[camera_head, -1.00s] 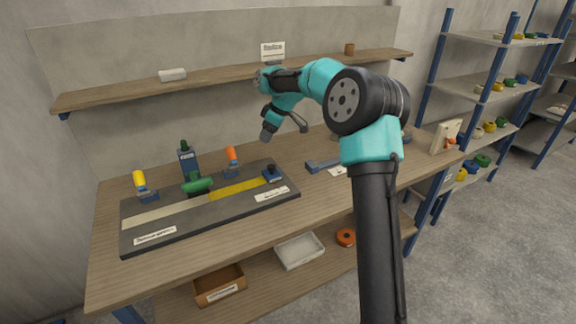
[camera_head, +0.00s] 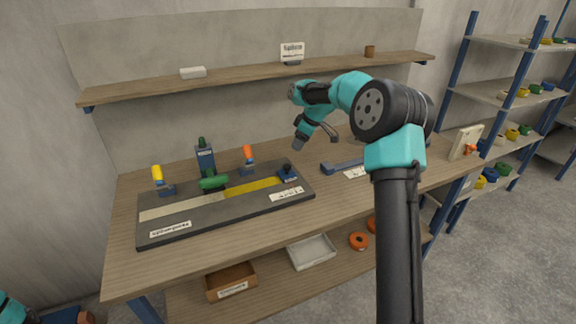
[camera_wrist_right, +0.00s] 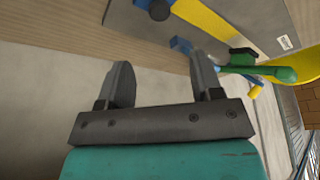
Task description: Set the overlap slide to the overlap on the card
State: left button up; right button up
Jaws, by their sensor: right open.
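A dark board (camera_head: 240,212) lies on the workbench, with a pale strip (camera_head: 175,209) and a yellow strip (camera_head: 262,186) along it. A small blue block with a black knob (camera_head: 287,173) sits at the yellow strip's right end. Which part is the overlap slide is unclear. A card (camera_head: 292,52) stands on the shelf, its writing too small to read. My right gripper (camera_head: 316,141) is open and empty above the bench behind the board; its fingers show in the wrist view (camera_wrist_right: 163,82).
A green handle (camera_head: 213,181), a yellow-topped holder (camera_head: 159,178) and an orange-topped holder (camera_head: 248,156) stand along the board. A dark blue bottle-like post (camera_head: 205,162) rises behind it. The wall shelf (camera_head: 240,74) hangs above. Bare bench (camera_head: 240,238) lies in front.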

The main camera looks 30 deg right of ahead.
aim_at(287, 166)
jog(key=x, duration=1.2)
jog(key=shift+w+f, duration=0.15)
jog(key=shift+f, duration=0.15)
jog(key=shift+a, duration=0.1)
grip_shut()
